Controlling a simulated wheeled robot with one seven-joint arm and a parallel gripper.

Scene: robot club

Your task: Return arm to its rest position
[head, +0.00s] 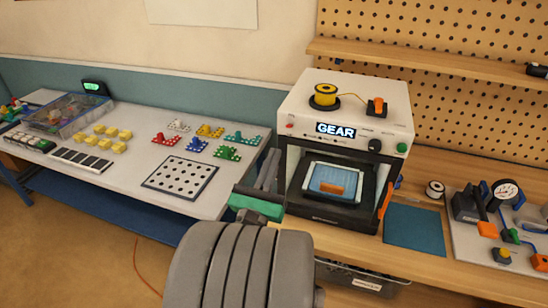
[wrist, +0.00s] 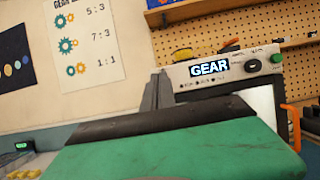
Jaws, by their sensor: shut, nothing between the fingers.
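My gripper (head: 268,170) is shut and empty. In the head view it points up and away, in front of the left side of a white machine (head: 347,104) with a lit "GEAR" display. In the wrist view the fingers of my gripper (wrist: 157,88) stand close together, left of the machine's front (wrist: 222,72). My grey arm hides part of the floor and the gap between the two tables in the head view.
The machine's front is open, with an orange piece (head: 331,188) on its blue bed. A white table (head: 125,184) with colored parts and a perforated plate (head: 180,177) stands left. A blue mat (head: 414,229) and a gauge board (head: 470,240) lie right. Open floor (head: 75,245) shows lower left.

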